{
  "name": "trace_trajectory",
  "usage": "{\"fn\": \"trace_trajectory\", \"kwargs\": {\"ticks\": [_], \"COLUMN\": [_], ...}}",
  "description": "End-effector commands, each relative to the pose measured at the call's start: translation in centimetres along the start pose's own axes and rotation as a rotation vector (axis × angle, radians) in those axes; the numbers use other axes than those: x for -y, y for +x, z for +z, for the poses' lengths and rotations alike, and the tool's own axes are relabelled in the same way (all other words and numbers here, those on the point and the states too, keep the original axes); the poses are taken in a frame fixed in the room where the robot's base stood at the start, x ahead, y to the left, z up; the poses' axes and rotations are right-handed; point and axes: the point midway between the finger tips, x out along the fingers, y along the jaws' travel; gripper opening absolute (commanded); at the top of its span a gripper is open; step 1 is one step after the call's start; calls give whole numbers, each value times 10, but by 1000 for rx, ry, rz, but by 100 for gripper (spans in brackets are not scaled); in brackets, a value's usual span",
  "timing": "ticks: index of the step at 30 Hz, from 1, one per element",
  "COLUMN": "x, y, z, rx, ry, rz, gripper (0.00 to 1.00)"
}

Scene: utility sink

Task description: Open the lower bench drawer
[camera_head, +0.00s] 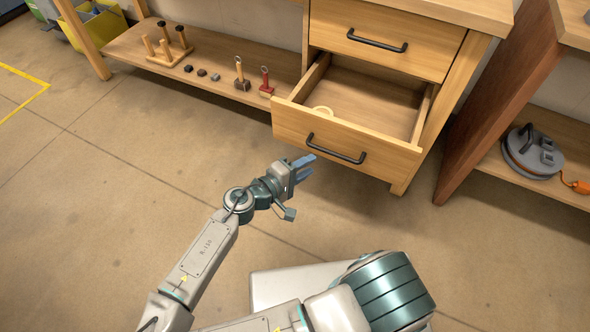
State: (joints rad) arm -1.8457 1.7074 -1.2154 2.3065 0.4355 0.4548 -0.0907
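The lower bench drawer (346,139) is pulled out, and I can see into it from above. A dark bar handle (336,149) is on the drawer's front. The upper drawer (390,37) is closed, with its own dark handle (377,40). My gripper (306,165) is in front of the lower drawer, left of its handle, and looks apart from it. The blue fingers are seen at an angle, and I cannot tell how far apart they are. Nothing shows held in them.
The bench's low shelf (215,75) at left holds a wooden peg stand (166,46), several small dark blocks and two small handled tools. A brown side panel (505,95) and a shelf with a grey cable reel (533,150) stand at right. The floor in front is clear.

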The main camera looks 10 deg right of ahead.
Motion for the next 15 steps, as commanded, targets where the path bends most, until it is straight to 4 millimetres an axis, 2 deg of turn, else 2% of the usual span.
{"fn": "trace_trajectory", "kwargs": {"ticks": [3,6,15], "x": [-1,-1,0], "y": [-20,-30,-38], "z": [-1,0,0], "rx": [-4,-2,1], "ry": [-1,-1,1], "rz": [-1,-1,0], "gripper": [34,34,34]}}
